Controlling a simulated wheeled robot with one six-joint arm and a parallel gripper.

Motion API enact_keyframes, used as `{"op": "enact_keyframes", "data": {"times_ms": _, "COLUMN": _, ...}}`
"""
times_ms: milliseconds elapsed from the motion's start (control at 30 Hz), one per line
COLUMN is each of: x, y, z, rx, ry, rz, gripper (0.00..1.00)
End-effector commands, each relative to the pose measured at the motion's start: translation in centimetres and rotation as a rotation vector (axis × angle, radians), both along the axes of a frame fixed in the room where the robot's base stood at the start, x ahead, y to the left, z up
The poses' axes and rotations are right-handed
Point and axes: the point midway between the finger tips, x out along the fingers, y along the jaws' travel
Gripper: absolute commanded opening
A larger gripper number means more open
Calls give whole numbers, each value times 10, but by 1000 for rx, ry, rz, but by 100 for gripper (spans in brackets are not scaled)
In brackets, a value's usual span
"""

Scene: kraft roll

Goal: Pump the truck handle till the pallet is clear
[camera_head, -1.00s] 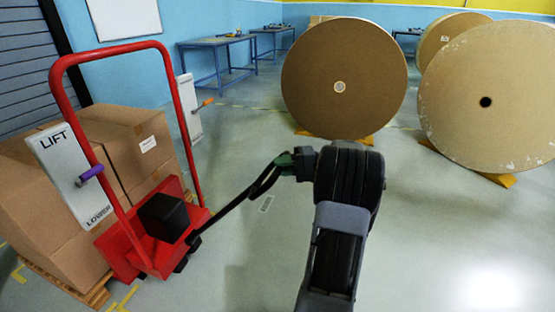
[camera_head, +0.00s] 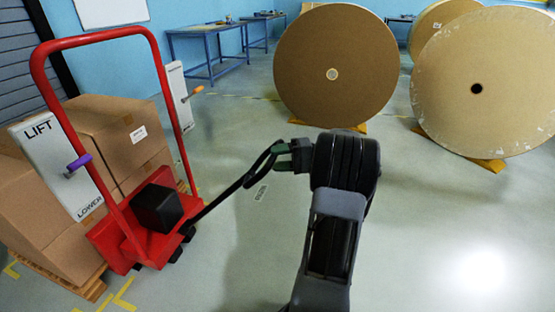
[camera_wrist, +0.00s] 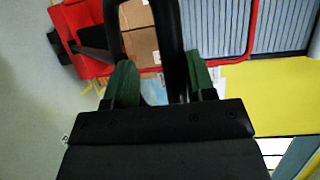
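The red pallet truck (camera_head: 122,258) stands at the left with a tall red frame and a black box on it. Its black handle (camera_head: 219,200) slopes up to the right and ends in a loop. My gripper (camera_head: 283,156) is at that loop.
A LIFT/LOWER panel (camera_head: 50,150) with a purple lever (camera_head: 78,164) is left of the frame; another panel (camera_head: 178,90) has an orange lever (camera_head: 197,90). Large kraft rolls (camera_head: 335,45) on yellow chocks stand behind. Floor between is clear. Blue tables (camera_head: 212,50) line the wall.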

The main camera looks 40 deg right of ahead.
Motion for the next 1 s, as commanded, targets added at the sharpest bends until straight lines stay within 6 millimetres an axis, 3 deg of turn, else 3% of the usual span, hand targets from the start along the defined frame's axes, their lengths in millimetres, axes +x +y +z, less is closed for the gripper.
{"op": "enact_keyframes", "data": {"times_ms": 433, "x": -6, "y": -10, "z": 3, "rx": -1, "ry": -1, "rz": -5, "gripper": 48}}
{"op": "enact_keyframes", "data": {"times_ms": 900, "x": -62, "y": -95, "z": 11, "rx": 1, "ry": -2, "rz": -8, "gripper": 48}}
{"op": "enact_keyframes", "data": {"times_ms": 1000, "x": -66, "y": -102, "z": 17, "rx": 2, "ry": 0, "rz": -5, "gripper": 48}}
